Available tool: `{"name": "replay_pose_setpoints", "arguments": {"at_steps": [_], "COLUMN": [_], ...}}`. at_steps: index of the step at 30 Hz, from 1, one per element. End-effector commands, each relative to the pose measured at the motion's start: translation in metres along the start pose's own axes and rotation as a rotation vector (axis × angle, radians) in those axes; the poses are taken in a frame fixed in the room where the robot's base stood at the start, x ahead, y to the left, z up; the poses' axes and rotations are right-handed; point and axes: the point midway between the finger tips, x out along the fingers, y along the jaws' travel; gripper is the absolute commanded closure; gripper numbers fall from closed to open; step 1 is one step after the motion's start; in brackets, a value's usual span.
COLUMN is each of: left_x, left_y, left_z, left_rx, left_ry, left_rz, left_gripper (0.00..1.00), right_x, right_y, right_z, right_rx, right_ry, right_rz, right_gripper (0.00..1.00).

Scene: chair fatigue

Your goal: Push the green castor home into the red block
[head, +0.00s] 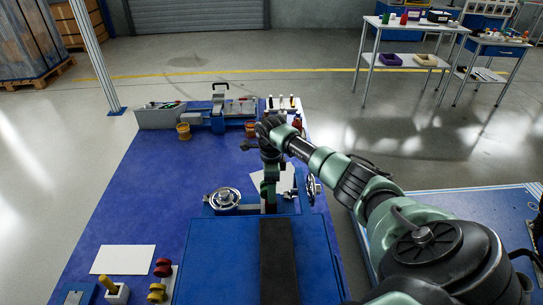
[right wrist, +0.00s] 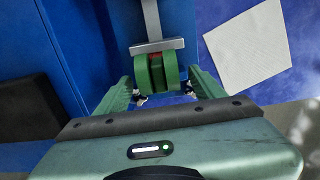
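In the right wrist view, the green castor (right wrist: 164,74), with two rounded wheels side by side, sits just beyond my right gripper (right wrist: 160,90). One finger is on each side; blue shows between the castor and the right-hand finger. A small red patch (right wrist: 155,55), perhaps the red block, shows between the castor and a grey metal bar (right wrist: 158,46). How deep the castor sits cannot be told. In the head view my right gripper (head: 269,190) reaches down by the fixture and hides the castor and block. My left gripper is not in view.
A silver handwheel (head: 226,197) and another handwheel (head: 313,188) flank the gripper. White paper (head: 285,178) lies behind it. Red wheels (head: 163,267) and a yellow peg (head: 107,284) stand at the front left. Tool trays (head: 160,117) line the back. The left of the blue bench is clear.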

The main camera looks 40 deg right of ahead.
Motion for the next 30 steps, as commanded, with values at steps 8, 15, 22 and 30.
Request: {"name": "replay_pose_setpoints", "arguments": {"at_steps": [8, 15, 22, 30], "left_x": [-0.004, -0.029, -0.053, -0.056], "left_y": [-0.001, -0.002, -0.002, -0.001], "left_z": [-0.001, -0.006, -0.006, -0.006], "left_rx": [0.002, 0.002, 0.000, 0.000], "left_ry": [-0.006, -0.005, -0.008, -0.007], "left_rz": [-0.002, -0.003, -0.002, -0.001], "left_gripper": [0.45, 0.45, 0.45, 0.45], "right_x": [-0.007, -0.041, -0.074, -0.079], "right_y": [0.000, -0.001, -0.001, 0.000], "right_z": [-0.002, -0.006, -0.012, -0.013], "right_rx": [0.001, 0.007, 0.012, 0.014], "right_ry": [0.001, -0.001, -0.001, -0.003], "right_rz": [0.000, 0.000, 0.000, 0.002], "right_gripper": [0.31, 0.31, 0.31, 0.31]}}
